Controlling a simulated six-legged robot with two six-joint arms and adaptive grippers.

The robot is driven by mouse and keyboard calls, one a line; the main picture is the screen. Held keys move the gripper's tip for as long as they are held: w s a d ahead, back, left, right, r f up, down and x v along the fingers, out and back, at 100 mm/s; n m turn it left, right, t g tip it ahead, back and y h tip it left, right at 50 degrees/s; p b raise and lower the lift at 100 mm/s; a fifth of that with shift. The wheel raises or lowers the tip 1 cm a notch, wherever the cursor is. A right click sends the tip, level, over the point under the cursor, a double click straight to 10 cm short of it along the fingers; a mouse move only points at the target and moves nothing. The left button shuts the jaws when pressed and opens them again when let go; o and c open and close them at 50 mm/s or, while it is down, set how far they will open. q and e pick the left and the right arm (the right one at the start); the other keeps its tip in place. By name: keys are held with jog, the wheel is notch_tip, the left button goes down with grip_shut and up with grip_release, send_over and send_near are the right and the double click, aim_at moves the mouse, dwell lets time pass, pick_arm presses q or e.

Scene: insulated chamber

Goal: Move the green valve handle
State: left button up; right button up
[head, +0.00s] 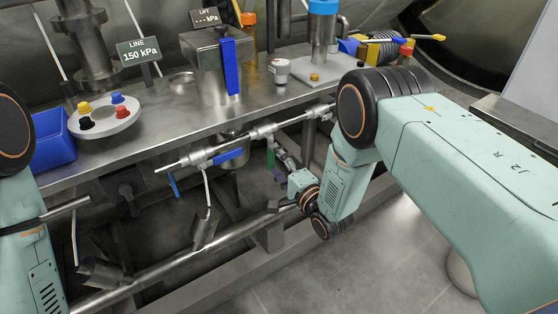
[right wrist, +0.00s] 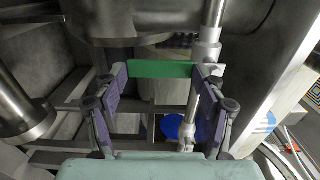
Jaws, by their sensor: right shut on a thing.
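The green valve handle (right wrist: 160,69) is a flat green bar that spans the space between the fingertips of my right gripper (right wrist: 159,80) in the right wrist view. The purple-padded fingers are shut on its two ends. In the head view the green handle (head: 270,159) shows as a small sliver below the pipe, beside my right gripper (head: 278,165), which reaches under the bench edge. Much of the valve body is hidden there. My left arm shows at the left edge, but its gripper is out of view.
A thin pipe (head: 235,143) with fittings runs along the bench front, with a blue lever (head: 230,156) under it. A thicker rail (head: 180,258) lies lower. The bench holds a blue bin (head: 52,140), a round plate of coloured knobs (head: 103,122) and a metal tank (head: 207,70).

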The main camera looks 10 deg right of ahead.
jog(key=shift+w+a+r, duration=0.1)
jog(key=shift+a+r, duration=0.05)
jog(key=o, duration=1.7)
jog(key=v, duration=1.2)
jog(key=x, duration=1.1)
jog(key=shift+w, duration=0.4)
jog(key=shift+s, duration=0.1)
